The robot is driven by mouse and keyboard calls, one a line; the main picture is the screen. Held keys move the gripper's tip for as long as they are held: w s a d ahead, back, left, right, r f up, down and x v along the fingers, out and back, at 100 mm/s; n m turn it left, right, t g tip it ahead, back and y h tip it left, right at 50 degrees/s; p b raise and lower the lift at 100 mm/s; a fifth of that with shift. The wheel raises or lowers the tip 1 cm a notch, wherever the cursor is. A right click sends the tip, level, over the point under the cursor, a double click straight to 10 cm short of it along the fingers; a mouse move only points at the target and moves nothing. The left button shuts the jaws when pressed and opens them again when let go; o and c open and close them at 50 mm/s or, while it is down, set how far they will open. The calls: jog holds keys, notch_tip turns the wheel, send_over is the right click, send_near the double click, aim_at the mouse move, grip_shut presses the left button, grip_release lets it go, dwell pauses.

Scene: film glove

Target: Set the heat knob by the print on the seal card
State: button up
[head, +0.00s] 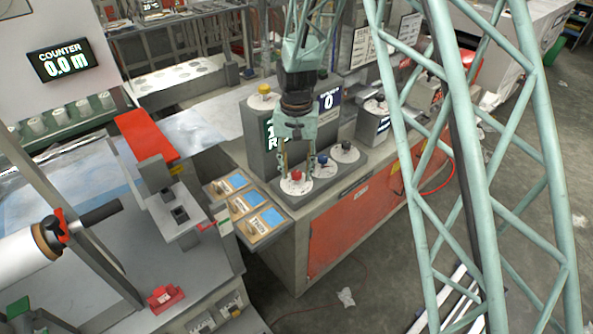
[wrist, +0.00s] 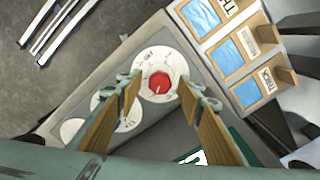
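A red knob (head: 297,176) sits on a white round dial at the near corner of the grey console. In the wrist view the red knob (wrist: 160,84) shows in the middle of its dial; the dial's print is too small to read surely. My gripper (head: 298,163) points down over this knob. In the wrist view the fingers of my gripper (wrist: 158,97) stand apart on either side of the knob, open and empty; contact is not visible. Several cards with blue patches lie beside the console, including one card (head: 264,221) nearest the front. I cannot tell which is the seal card.
A blue knob (head: 322,160) and a black knob (head: 345,147) stand close by on the same console. A yellow knob (head: 264,89) is on the taller block behind. A green screen (head: 268,134) is partly hidden by my arm. A counter screen (head: 65,60) reads 0.0 m.

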jog(key=shift+c, duration=0.7)
jog(key=c, duration=0.7)
jog(key=shift+c, duration=0.2)
jog(key=shift+n, duration=0.4)
jog(key=n, duration=0.5)
jog(key=shift+b, duration=0.4)
jog(key=n, duration=0.6)
jog(key=o, duration=0.9)
